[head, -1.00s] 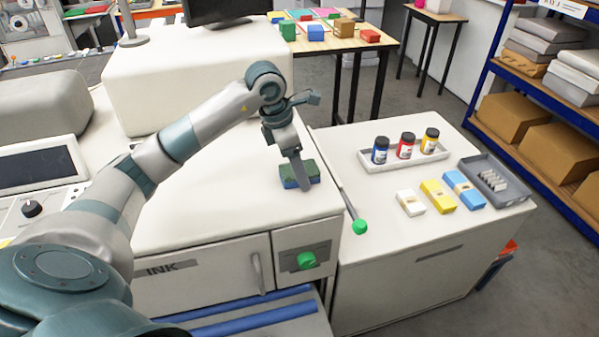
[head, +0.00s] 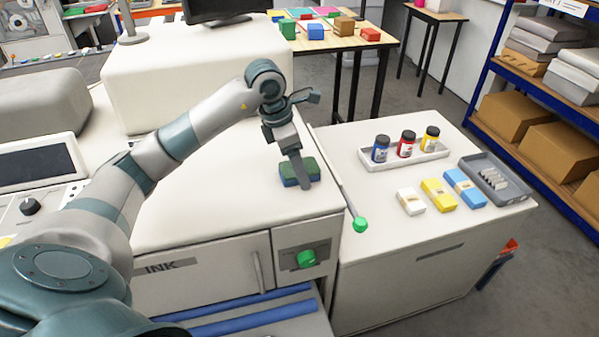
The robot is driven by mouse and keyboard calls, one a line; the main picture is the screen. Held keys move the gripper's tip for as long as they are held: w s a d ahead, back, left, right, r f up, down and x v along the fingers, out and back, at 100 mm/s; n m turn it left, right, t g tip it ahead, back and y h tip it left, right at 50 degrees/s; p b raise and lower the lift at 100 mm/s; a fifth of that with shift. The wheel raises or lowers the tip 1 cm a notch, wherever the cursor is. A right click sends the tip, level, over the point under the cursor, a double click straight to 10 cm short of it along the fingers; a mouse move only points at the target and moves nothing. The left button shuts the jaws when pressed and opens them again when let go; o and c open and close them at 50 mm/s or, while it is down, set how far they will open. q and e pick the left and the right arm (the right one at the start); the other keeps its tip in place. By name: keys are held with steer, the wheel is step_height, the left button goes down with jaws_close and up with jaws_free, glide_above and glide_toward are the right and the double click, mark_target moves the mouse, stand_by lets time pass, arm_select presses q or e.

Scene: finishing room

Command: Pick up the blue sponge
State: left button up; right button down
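A block with a dark green top and a blue lower side, which looks like the blue sponge (head: 313,171), lies on the white machine top near its right edge. My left gripper (head: 302,180) points down at it. One finger crosses the front of the sponge. The other finger is hidden, so I cannot tell whether the grip is closed on it. The sponge appears to rest on the surface. My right gripper is not in view.
On the white cabinet to the right stand a tray (head: 372,164) with three jars, white (head: 410,201), yellow (head: 438,195) and blue (head: 464,188) packets, and a grey tray (head: 515,190). A green-knobbed lever (head: 360,224) stands between machine and cabinet.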

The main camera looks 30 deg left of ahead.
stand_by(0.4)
arm_select(q)
steer(key=c, duration=1.1)
